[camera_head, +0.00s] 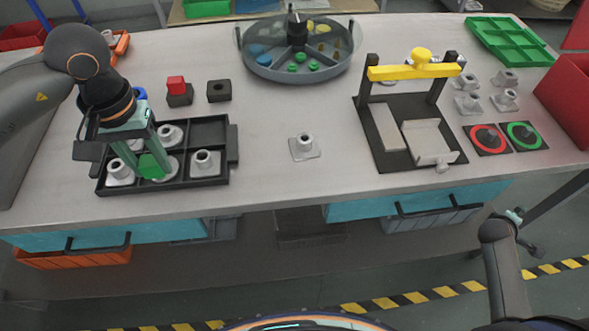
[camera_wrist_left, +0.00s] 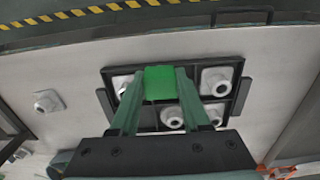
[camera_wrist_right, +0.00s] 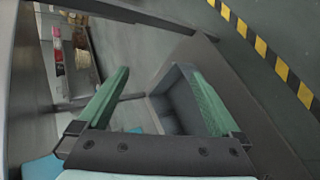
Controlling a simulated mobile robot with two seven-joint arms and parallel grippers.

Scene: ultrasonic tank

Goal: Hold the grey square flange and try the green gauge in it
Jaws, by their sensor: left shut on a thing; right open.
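My left gripper (camera_head: 150,160) is shut on a green block, which I take to be the green gauge (camera_head: 153,166); the gauge also shows between the fingertips in the left wrist view (camera_wrist_left: 160,82). It is over the black tray (camera_head: 208,183); its height above the tray is hard to tell. A grey square flange (camera_head: 304,148) stands alone on the bench right of the tray. Several similar flanges sit in the tray, one of them at the front right (camera_head: 205,161). My right gripper (camera_wrist_right: 157,85) is open and empty, off the bench's front right.
A red block (camera_head: 176,84) sits on a black holder beside an empty black holder (camera_head: 218,91). A round divided tank (camera_head: 298,72) stands at the back. A yellow-barred fixture (camera_head: 412,72), more flanges (camera_head: 506,99) and red and green ringed pads (camera_head: 523,135) are right. The front middle is clear.

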